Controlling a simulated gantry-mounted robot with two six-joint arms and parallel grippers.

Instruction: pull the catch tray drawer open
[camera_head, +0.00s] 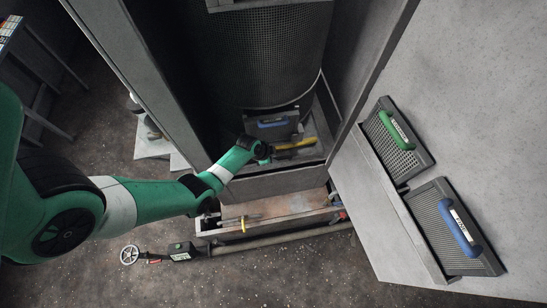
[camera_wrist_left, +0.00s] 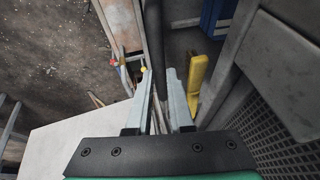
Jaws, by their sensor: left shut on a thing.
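The left arm reaches in from the left, and my left gripper (camera_head: 265,152) is low in the machine's front opening. In the left wrist view my gripper's two pale fingers (camera_wrist_left: 158,100) are closed around a long dark bar (camera_wrist_left: 154,50). The bar runs between the fingers and away from the camera. I cannot tell for sure whether it is the catch tray drawer's handle. A grey front panel (camera_head: 275,181) lies below the gripper. My right gripper is in neither view.
A yellow handle (camera_head: 296,143) and a blue-handled box (camera_head: 272,126) sit in the opening, close to the gripper. An open trough (camera_head: 240,232) is in front, below the panel. Mesh screens with green (camera_head: 396,130) and blue (camera_head: 459,226) handles rest on the right surface.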

